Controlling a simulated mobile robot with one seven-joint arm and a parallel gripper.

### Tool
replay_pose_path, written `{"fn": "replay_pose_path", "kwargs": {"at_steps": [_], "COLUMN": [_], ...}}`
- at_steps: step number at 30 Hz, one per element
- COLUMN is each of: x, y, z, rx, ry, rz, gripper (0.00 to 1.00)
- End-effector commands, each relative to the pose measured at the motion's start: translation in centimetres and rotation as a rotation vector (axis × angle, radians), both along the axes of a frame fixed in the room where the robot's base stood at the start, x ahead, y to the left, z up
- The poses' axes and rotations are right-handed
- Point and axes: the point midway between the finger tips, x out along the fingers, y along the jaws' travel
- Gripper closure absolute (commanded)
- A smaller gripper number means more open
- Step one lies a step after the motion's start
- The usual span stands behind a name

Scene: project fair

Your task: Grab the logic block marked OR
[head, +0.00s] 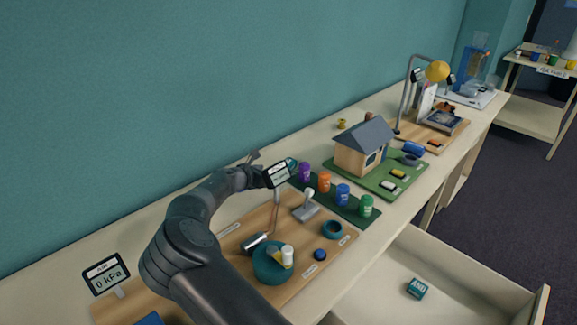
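No block with a readable OR mark shows in the head view. One small teal block (416,288) lies in the open drawer, and its white lettering looks like AND. My arm reaches up from the bottom over the wooden board. My gripper (256,159) is at the back of the table near the wall, partly hidden behind a small display. A bit of teal (292,163) shows just right of the display; I cannot tell what it is or whether my gripper touches it. I cannot see whether the fingers are open or shut.
The open drawer (490,283) is otherwise largely empty. On the table are a wooden board (232,240) with a teal round part, several coloured pots on a green strip, a model house (363,148) and a yellow-headed lamp (437,72). A kPa display (106,274) stands at left.

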Motion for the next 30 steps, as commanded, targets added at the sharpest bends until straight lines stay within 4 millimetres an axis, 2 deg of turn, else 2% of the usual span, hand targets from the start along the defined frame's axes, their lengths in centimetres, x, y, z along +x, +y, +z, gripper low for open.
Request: {"fn": "replay_pose_path", "kwargs": {"at_steps": [6,14,21,30], "x": [2.7,4.4,7.1,7.8], "y": [-2.1,-3.3,-5.2,-5.6], "z": [-1.4,-2.1,-3.0,-3.3], "rx": [0.000,0.001,0.002,0.003], "ry": [0.000,0.000,0.001,0.002], "rz": [-0.003,-0.004,-0.003,-0.002], "gripper": [0.35,0.35,0.35,0.35]}}
